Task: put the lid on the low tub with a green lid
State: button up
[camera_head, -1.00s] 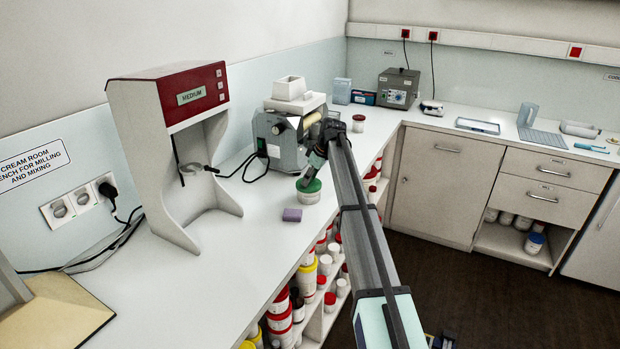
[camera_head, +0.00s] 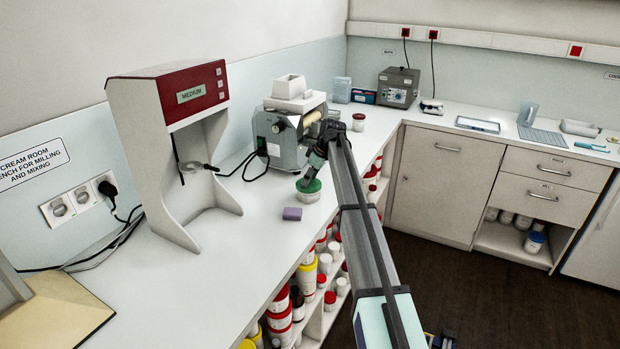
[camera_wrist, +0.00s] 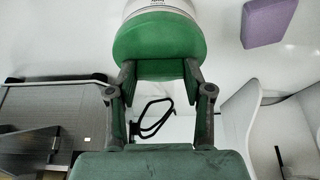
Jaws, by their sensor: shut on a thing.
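The low tub (camera_head: 309,197) is white and stands upright on the bench in front of the grey mill. The green lid (camera_head: 309,185) is at the tub's top, over its mouth. My gripper (camera_head: 313,176) is above the tub and shut on the green lid. In the wrist view the two fingers (camera_wrist: 160,78) grip the lid (camera_wrist: 158,45) at its near edge, with part of the white tub (camera_wrist: 165,8) showing beyond it. I cannot tell whether the lid is fully seated.
A purple block (camera_head: 292,214) lies close to the tub on the bench. The mill (camera_head: 285,140) stands behind, and a red-topped dispenser (camera_head: 180,150) is to the left. A red-lidded jar (camera_head: 358,122) is farther back. The bench front is clear.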

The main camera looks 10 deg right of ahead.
jog(key=o, duration=0.9)
jog(key=o, duration=0.4)
jog(key=shift+c, duration=0.2)
jog(key=shift+r, duration=0.1)
jog(key=shift+r+p, duration=1.4)
jog(key=shift+r, duration=2)
